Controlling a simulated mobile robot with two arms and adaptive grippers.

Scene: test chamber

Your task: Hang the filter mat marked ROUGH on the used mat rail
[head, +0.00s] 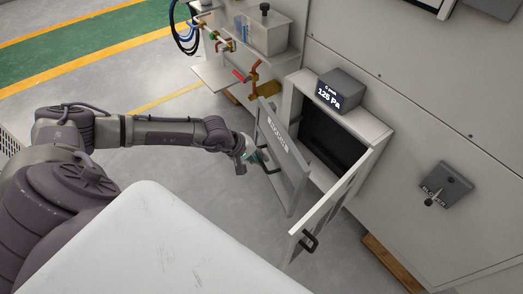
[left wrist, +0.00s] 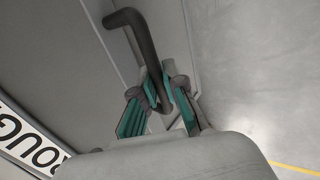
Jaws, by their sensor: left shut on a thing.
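The filter mat (head: 290,175) is a grey flat panel standing on edge in front of the open filter housing (head: 292,95), in the head view. Its white label is too small to read surely there; in the left wrist view the label (left wrist: 28,138) shows "ROUG", cut off by the picture edge. My left gripper (head: 257,166) is shut on the mat's dark handle. In the left wrist view the teal fingers of my left gripper (left wrist: 163,112) close around the lower part of the bent handle (left wrist: 137,30). My right gripper is not in view. I cannot make out the used mat rail.
The housing door (head: 338,208) stands open to the right of the mat, close to it. A gauge box (head: 342,92) reading 125 Pa sits on the housing. Valves and pipes (head: 255,78) are behind the mat. A switch box (head: 446,187) is at right. Floor left of the mat is clear.

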